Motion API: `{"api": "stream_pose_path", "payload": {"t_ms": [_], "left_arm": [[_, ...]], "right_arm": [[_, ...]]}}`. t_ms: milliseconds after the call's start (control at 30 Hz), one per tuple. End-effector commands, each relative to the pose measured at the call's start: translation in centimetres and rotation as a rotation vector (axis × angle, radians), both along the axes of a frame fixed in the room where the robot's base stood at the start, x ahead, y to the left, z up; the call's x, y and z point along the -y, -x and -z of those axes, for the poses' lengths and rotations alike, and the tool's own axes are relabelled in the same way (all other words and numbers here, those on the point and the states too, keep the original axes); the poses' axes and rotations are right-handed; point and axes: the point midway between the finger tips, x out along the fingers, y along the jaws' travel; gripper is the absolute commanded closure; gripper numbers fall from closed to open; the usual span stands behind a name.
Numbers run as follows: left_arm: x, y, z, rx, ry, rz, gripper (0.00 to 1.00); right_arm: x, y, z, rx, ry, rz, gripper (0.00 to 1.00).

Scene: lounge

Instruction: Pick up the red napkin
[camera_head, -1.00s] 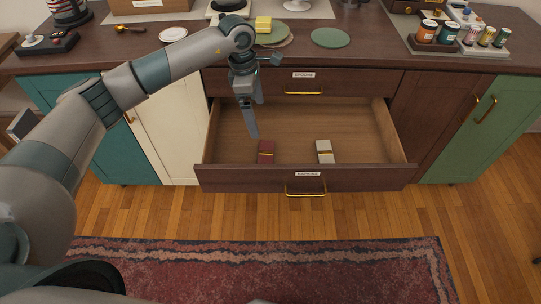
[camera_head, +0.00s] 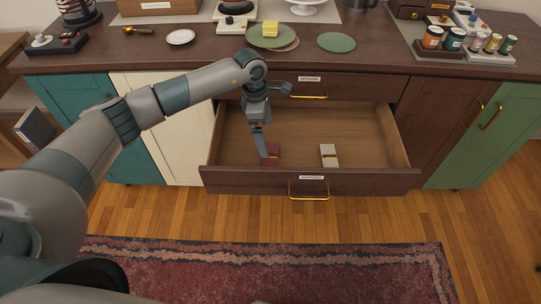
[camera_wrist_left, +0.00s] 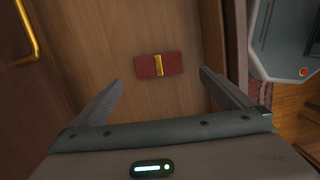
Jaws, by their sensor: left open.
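The red napkin (camera_head: 272,153) lies folded with a gold band in the open lower drawer (camera_head: 341,119), near its front left. In the left wrist view the red napkin (camera_wrist_left: 172,66) lies flat on the drawer floor, ahead of the fingertips and between their lines. My left gripper (camera_head: 262,153) reaches down into the drawer, and its finger partly covers the napkin in the head view. In the left wrist view my left gripper (camera_wrist_left: 160,80) is open and empty, with the fingers apart on both sides. My right gripper is not in view.
A white banded napkin (camera_head: 329,155) lies to the right in the same drawer. The drawer's front panel (camera_head: 250,181) rises close by the red napkin. The counter above (camera_head: 375,50) holds plates, jars and a cake stand. The rest of the drawer floor is bare.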

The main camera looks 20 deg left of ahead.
Motion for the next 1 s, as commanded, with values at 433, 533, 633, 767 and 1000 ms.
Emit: {"api": "stream_pose_path", "payload": {"t_ms": [433,533,633,767,1000], "left_arm": [[0.6,-0.2,4.7,0.0,-0.001,0.0,0.0],[0.6,-0.2,4.7,0.0,-0.001,0.0,0.0],[0.7,-0.2,4.7,0.0,-0.001,0.0,0.0],[0.7,-0.2,4.8,-0.001,-0.001,0.0,0.0],[0.8,-0.3,7.0,-0.004,0.001,-0.001,0.0]], "right_arm": [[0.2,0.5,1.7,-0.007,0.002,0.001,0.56],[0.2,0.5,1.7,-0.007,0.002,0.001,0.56],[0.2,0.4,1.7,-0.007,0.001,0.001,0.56],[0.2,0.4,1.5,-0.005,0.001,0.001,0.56],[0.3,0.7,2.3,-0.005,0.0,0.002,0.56]]}}
